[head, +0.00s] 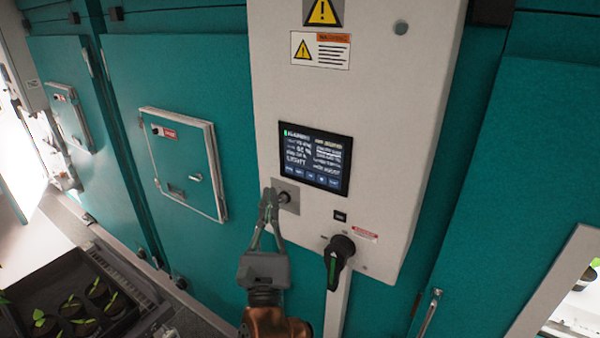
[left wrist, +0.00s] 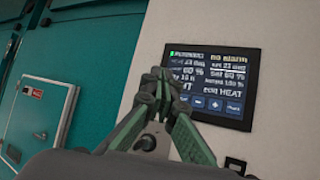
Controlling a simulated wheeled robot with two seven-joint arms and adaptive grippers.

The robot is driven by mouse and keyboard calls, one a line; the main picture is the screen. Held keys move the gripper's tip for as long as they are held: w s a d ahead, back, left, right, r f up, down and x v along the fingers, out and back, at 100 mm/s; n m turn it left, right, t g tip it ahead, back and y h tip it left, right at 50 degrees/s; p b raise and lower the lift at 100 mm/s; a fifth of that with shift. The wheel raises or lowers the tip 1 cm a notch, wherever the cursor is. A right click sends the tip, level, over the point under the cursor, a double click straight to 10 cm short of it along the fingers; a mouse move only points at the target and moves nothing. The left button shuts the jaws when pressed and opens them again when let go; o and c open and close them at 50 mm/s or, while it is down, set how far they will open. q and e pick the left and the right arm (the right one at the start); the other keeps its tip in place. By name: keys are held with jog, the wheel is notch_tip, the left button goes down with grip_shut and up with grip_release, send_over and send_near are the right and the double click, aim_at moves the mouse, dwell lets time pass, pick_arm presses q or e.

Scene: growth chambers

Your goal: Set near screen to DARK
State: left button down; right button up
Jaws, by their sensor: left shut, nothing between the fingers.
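The near screen (head: 315,157) is a dark touch panel on the white control box, with white and yellow text and a row of blue buttons along its bottom. Large text at its lower left seems to read LIGHT. In the left wrist view the screen (left wrist: 213,82) is lit, and the gripper covers part of its left side. My left gripper (head: 269,196) is shut and empty, its tips by the small square plate with a round knob (head: 284,197) at the screen's lower left. I cannot tell whether they touch. In the wrist view the closed tips (left wrist: 158,76) point up. My right gripper is not in view.
A black rotary switch (head: 339,250) sits on the box below the screen. A small hatch (head: 184,163) is on the teal door to the left. A black tray (head: 62,280) of seedlings stands at the lower left. A pale-framed opening (head: 555,285) is at the lower right.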

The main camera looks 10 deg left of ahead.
aim_at(300, 172)
pick_arm(q)
jog(key=shift+w+d+b, duration=0.5)
jog(key=shift+w+b, duration=0.1)
jog(key=shift+w, duration=0.8)
jog(key=shift+w+d+b, duration=0.5)
jog(key=shift+w+b, duration=0.05)
jog(key=shift+w, duration=0.8)
jog(key=shift+w+d+b, duration=0.5)
jog(key=shift+w+b, duration=0.1)
jog(key=shift+w, duration=0.8)
jog(key=shift+w, duration=0.15)
jog(key=shift+w+d, duration=0.1)
jog(key=shift+w, duration=0.1)
jog(key=shift+w+d+p, duration=0.15)
jog(key=shift+w+p, duration=0.15)
jog(key=shift+s, duration=0.1)
jog(key=shift+s+a+p, duration=0.3)
jog(key=shift+s+p, duration=0.3)
jog(key=shift+s, duration=0.05)
